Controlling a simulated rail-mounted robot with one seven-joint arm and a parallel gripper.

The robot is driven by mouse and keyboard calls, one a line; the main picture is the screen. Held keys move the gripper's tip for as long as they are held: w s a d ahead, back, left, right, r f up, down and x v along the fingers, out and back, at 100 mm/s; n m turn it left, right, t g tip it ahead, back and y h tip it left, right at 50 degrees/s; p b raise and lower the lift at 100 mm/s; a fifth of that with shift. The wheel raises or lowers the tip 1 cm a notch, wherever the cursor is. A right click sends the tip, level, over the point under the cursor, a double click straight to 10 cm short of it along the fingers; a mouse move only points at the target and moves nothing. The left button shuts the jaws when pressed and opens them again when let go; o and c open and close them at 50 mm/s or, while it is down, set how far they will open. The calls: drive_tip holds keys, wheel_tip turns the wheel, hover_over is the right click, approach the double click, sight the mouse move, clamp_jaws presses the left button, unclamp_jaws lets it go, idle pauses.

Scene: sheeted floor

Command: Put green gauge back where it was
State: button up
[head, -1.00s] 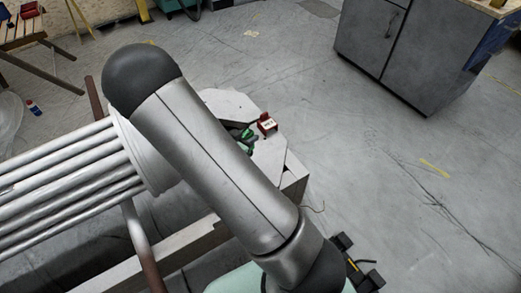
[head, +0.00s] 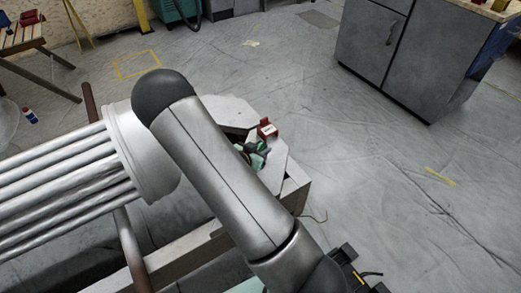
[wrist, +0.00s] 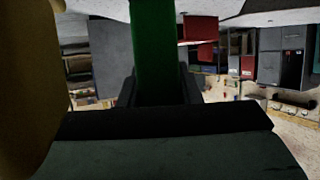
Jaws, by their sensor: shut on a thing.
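The green gauge (wrist: 152,45) shows in the wrist view as an upright green bar between the dark fingers of my gripper (wrist: 157,90). My gripper is shut on it. In the head view a green and dark patch (head: 260,147) shows just past my arm, by the grey platform (head: 232,112). My arm hides most of that spot, and I cannot tell there whether the gauge touches anything.
A small red block with a white label (head: 267,129) sits on the platform, close by the green patch. A bundle of silver pipes (head: 60,190) lies at the left. A grey cabinet (head: 400,60) stands at the upper right. The floor on the right is open.

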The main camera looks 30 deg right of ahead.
drive_tip(key=shift+f, duration=0.2)
drive_tip(key=o, duration=1.1)
